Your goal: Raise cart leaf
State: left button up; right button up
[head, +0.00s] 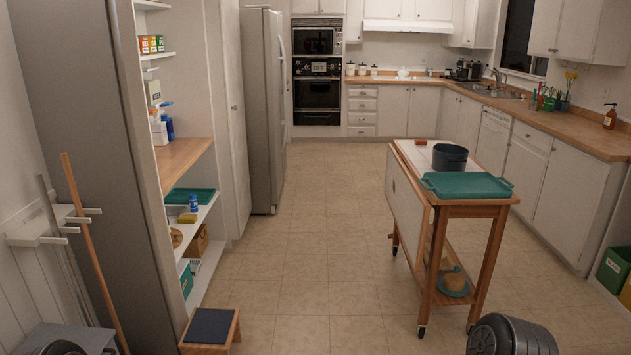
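The wooden kitchen cart (494,212) stands on wheels in the middle right of the floor. Its leaf (404,205), a white panel with a wooden edge, hangs down along the cart's left side. A dark pot (450,157) and a teal tray (467,185) sit on the cart top, with a small reddish-brown item at its far end. Dark parts of my arms show at the bottom left and bottom right corners.
Open tiled floor (310,250) lies left of the cart. A small step stool (210,328) and leaning poles (88,250) stand at the lower left, near open shelves (200,235). Counters (560,130) run along the right, with a green box (613,268) below. Wall ovens (317,95) are at the back.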

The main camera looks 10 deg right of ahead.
aim_at(410, 209)
jog(key=i, duration=0.8)
jog(key=i+z, duration=0.1)
jog(key=i, duration=1.45)
jog(key=i+z, duration=0.15)
jog(key=i, duration=0.65)
jog(key=i+j, duration=0.15)
jog(key=i, duration=0.6)
jog(key=i+j+z, duration=0.1)
jog(key=i, duration=0.7)
jog(key=i+j+z, duration=0.15)
jog(key=i+z, duration=0.35)
jog(key=i+j+z, duration=0.25)
jog(key=z, duration=0.2)
jog(key=i+j+z, duration=0.3)
jog(key=j+z, duration=0.2)
jog(key=i+j+z, duration=0.25)
jog(key=j+z, duration=0.2)
jog(key=i+j+z, duration=0.1)
jog(key=j+z, duration=0.7)
jog(key=j, duration=0.35)
jog(key=j+z, duration=0.35)
jog(key=j, duration=0.3)
jog(key=k+j+z, duration=0.1)
jog(key=j+z, duration=0.2)
jog(key=j, duration=0.3)
